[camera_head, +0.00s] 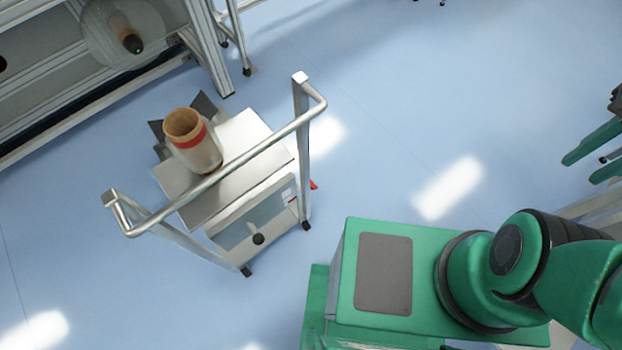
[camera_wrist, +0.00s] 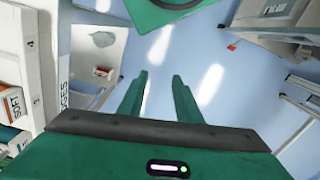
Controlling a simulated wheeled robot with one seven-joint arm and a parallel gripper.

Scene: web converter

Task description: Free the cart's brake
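The cart (camera_head: 240,184) stands left of centre in the head view, with a tubular metal handle (camera_head: 235,165) and a cardboard-cored roll (camera_head: 195,142) on top. A small red brake pedal (camera_head: 314,184) sticks out low on its right side, near the floor. In the wrist view, a red pedal (camera_wrist: 232,46) shows at the upper right beside part of the cart (camera_wrist: 268,52). My gripper (camera_head: 579,170) is at the right edge of the head view, well apart from the cart. Its two green fingers (camera_wrist: 160,78) are spread and empty in the wrist view. Whether the pedal is pressed cannot be told.
My green base (camera_head: 337,275) is right of and below the cart, with bare floor (camera_head: 440,130) between cart and gripper. A metal-framed machine (camera_head: 90,95) stands behind the cart at upper left. A shelf with boxes (camera_wrist: 20,85) stands at the left in the wrist view.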

